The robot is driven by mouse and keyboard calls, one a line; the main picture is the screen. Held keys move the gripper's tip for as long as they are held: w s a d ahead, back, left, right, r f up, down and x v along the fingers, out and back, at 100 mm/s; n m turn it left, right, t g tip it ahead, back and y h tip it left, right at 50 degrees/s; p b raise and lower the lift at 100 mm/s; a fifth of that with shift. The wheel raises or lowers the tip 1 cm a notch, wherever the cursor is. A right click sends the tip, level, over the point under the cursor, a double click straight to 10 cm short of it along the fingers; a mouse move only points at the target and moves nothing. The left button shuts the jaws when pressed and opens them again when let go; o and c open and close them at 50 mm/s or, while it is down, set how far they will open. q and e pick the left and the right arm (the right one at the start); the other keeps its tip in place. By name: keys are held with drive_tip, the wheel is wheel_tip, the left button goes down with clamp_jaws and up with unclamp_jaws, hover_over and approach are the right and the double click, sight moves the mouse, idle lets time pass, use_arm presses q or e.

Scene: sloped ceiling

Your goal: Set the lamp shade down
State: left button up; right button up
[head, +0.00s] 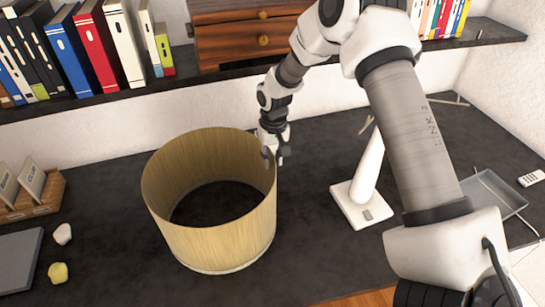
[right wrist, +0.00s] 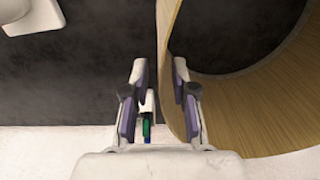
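The lamp shade (head: 215,240) is a wide, open wood-toned cylinder. It stands upright and appears to rest on the dark desk, left of the white lamp base (head: 362,205). My right gripper (head: 273,150) is at the shade's right rear rim, pointing down. In the right wrist view its fingers (right wrist: 161,85) are apart and straddle the shade's wall (right wrist: 174,100), one outside and one inside. A gap shows between the outer finger and the wall. The lamp base also shows in the right wrist view (right wrist: 35,14). My left gripper is out of view.
A shelf with books (head: 95,50) and a wooden drawer unit (head: 245,38) runs above the desk's rear. A wooden holder (head: 35,208), a grey slab (head: 15,262) and two small stones lie left. A grey tray (head: 492,195) and a remote (head: 531,178) lie right.

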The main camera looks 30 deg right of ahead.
drive_tip(key=shift+d, duration=0.1)
wheel_tip(320, 180, up, 12)
drive_tip(key=b, duration=0.3)
drive_tip(key=shift+r+b, duration=0.15)
drive_tip(key=shift+b, duration=0.15)
drive_tip(key=shift+d, duration=0.1)
